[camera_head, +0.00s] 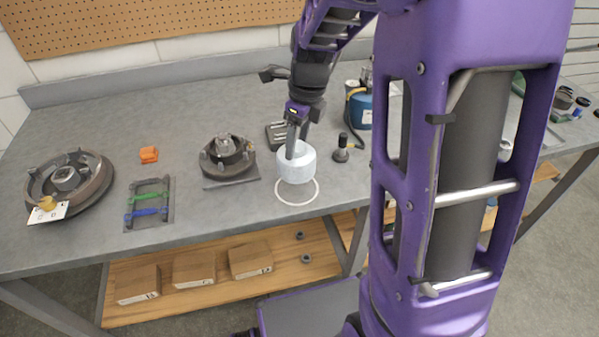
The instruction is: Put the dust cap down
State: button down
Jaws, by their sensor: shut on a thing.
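The dust cap (295,166) is a pale whitish cup shape near the front edge of the grey workbench (100,122). My gripper (296,150) points down from above and is shut on the dust cap, with a finger at its open top. A white ring outline (297,200) is marked on the bench, just below the cap in the picture, and the cap covers its far part. I cannot tell whether the cap touches the bench.
A hub on a plate (228,157) stands left of the cap, with a brake drum (68,183) farther left. A dark upright fitting (342,148) and blue canister (361,108) stand close right.

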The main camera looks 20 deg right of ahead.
jog(key=shift+f+b, duration=0.45)
jog(key=shift+f, duration=2.7)
jog(key=shift+f, duration=0.1)
jog(key=shift+c, duration=1)
grip_release()
jog(key=shift+f, duration=0.1)
jog(key=r, duration=0.4)
jog(key=s+r+p, duration=0.1)
jog(key=r, duration=0.3)
jog(key=d+r+p, duration=0.1)
jog(key=r, duration=0.3)
jog(key=shift+s+d+r, duration=0.1)
jog(key=shift+s+r, duration=0.05)
